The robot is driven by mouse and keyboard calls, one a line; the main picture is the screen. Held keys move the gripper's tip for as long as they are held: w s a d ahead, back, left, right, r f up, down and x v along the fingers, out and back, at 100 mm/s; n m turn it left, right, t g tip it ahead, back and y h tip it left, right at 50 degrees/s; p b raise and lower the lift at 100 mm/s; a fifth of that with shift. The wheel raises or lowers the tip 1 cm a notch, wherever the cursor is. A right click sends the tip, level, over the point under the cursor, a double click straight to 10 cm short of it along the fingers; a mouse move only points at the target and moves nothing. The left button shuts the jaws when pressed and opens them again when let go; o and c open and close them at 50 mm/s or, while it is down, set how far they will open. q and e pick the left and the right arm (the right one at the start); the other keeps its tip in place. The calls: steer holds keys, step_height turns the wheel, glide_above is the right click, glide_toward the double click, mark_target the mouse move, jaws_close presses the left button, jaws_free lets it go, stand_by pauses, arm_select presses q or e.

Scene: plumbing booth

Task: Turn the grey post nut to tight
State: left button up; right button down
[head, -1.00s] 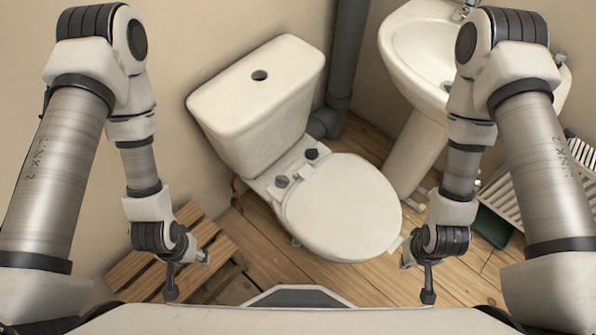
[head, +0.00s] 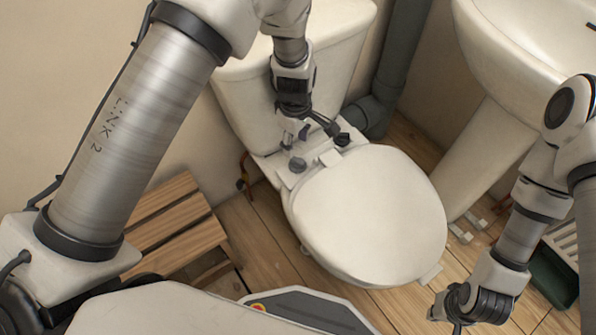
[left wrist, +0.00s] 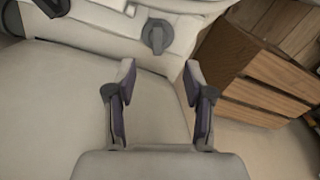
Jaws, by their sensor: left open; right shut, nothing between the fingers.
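The grey post nut (head: 297,164) is a small round knob on the toilet's back ledge, at the left hinge of the seat lid. In the left wrist view the grey post nut (left wrist: 158,37) has a raised bar across its top and lies beyond the fingertips, roughly in line with the gap. My left gripper (head: 312,131) is open and empty, above the ledge near this nut and apart from it. It also shows in the left wrist view (left wrist: 160,75). My right gripper (head: 446,318) is shut and empty, low at the right, away from the toilet.
A black knob (head: 342,139) sits on the same ledge, right of the grey one. The cistern (head: 238,100) rises behind and the closed lid (head: 370,215) lies in front. A slatted wooden piece (head: 178,225) stands left; a basin pedestal (head: 480,160) stands right.

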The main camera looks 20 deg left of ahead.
mark_target(297, 160)
arm_select(q)
steer(key=shift+w+d+f, duration=0.1)
steer(key=shift+w+d, duration=0.1)
steer(key=shift+d, duration=0.05)
step_height(297, 160, down, 7)
steer(key=shift+a+f+b, duration=0.1)
steer(key=shift+f+b, duration=0.1)
steer(key=shift+b, duration=0.9)
steer(key=shift+s, duration=0.1)
steer(key=shift+c, duration=0.4)
jaws_close()
